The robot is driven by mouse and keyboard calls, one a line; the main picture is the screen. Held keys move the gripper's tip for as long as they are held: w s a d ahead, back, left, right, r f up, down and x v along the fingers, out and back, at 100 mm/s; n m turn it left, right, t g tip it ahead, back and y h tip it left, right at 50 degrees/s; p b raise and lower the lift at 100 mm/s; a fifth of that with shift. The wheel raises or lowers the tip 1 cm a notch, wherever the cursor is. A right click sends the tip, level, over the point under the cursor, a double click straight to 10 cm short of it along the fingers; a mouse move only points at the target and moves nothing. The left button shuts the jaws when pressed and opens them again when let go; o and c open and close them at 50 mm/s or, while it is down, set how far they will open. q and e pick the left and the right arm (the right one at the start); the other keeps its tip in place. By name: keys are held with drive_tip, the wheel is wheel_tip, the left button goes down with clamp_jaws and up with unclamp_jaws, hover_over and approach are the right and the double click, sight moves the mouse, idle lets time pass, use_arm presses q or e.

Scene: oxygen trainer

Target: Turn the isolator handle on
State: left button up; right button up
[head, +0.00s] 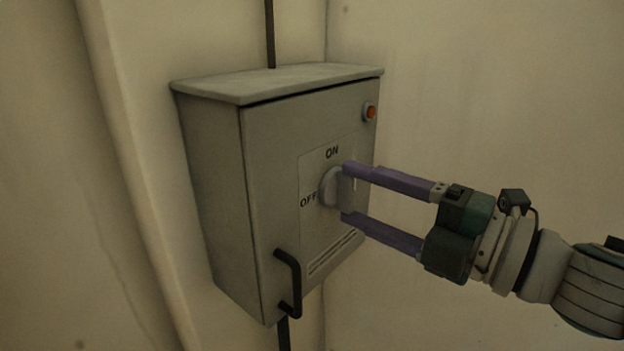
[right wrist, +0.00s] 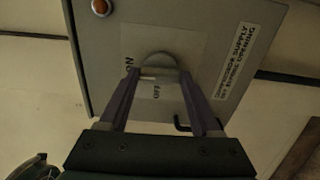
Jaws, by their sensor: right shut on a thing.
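The isolator handle (head: 329,187) is a pale grey knob on the front of a grey cabinet (head: 270,150). It sits between the printed word ON above it and OFF to its left. My right gripper (head: 345,191) reaches in from the right, shut on the handle, with one purple finger above and one below it. The handle also shows in the right wrist view (right wrist: 158,66), between the two fingers (right wrist: 159,74). Its grip looks roughly upright in the head view, but the fingers partly hide it, so its exact angle is unclear. My left gripper is not in view.
An orange lamp (head: 370,112) is at the cabinet's upper right. A black door handle (head: 291,285) juts out at the lower left of the front. Pale walls stand close behind; the space in front looks clear.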

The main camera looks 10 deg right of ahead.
idle(0.6)
drive_tip(key=o, duration=1.4)
drive_tip(key=shift+s, duration=0.1)
drive_tip(key=p+v, duration=0.1)
drive_tip(key=v, duration=0.8)
drive_tip(key=shift+s+d, duration=0.3)
